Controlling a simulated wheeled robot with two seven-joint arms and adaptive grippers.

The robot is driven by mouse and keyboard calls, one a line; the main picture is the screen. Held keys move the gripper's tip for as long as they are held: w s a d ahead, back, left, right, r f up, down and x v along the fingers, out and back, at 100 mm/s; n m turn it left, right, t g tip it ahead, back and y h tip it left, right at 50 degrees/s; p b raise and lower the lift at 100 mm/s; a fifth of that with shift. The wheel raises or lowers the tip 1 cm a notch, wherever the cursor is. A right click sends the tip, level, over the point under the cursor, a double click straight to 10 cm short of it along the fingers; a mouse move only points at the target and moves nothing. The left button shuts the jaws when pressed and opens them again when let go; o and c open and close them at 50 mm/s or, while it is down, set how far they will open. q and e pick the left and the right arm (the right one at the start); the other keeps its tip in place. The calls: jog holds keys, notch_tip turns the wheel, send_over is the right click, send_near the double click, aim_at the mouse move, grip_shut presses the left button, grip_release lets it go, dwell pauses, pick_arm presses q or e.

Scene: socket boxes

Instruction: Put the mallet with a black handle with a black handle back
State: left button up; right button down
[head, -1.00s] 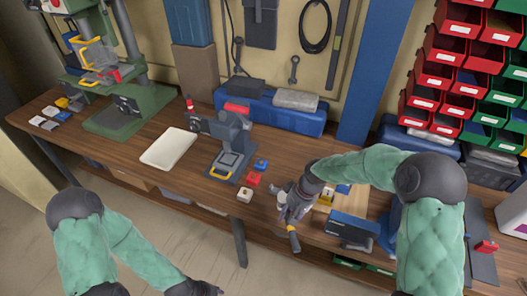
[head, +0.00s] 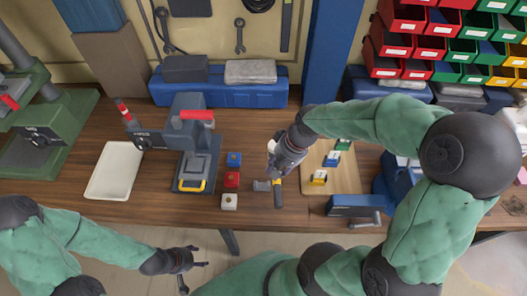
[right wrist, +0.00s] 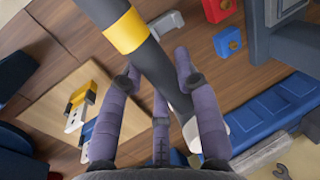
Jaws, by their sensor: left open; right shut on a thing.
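My right gripper (head: 288,158) is shut on the mallet, above the workbench at the left edge of the wooden board (head: 347,177). The mallet's black handle with a yellow band (head: 278,190) points toward the bench's front edge. A pale end, seemingly its head (head: 272,146), shows just left of the gripper. In the right wrist view the fingers (right wrist: 160,90) close around the black handle (right wrist: 150,62), and the yellow band (right wrist: 125,32) lies beyond them. My left gripper (head: 190,272) is open and empty, in front of the bench.
Blue (head: 234,159), red (head: 232,179) and white (head: 229,202) socket boxes stand left of the mallet, with a grey part (head: 262,186) beside it. A press (head: 190,150), white tray (head: 115,170) and blue vise (head: 352,207) flank the area. A blue toolbox (head: 220,92) stands behind.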

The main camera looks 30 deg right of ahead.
jog(key=shift+m, duration=0.4)
jog(key=w+f, duration=0.1)
jog(key=w, duration=0.1)
jog(key=w+d+f+b, duration=0.1)
jog(key=w, duration=0.1)
jog(key=w+f+b, duration=0.1)
jog(key=w, duration=0.1)
jog(key=shift+w+d+f, duration=0.25)
jog(key=shift+d+f, duration=0.05)
jog(key=b, duration=0.2)
send_over(261, 164)
jog(key=s+d, duration=0.1)
notch_tip(261, 164, down, 5)
jog(key=shift+s+d, duration=0.15)
jog(key=shift+w+f+b, duration=0.2)
jog(key=shift+f+b, duration=0.25)
jog(key=shift+f, duration=0.55)
jog(key=shift+w+f+b, duration=0.2)
jog(key=shift+f+b, duration=0.25)
jog(key=shift+f, duration=0.5)
jog(key=shift+f, duration=0.1)
jog(key=c, duration=0.9)
grip_release()
jog(key=shift+f, duration=0.1)
jog(key=shift+s, duration=0.1)
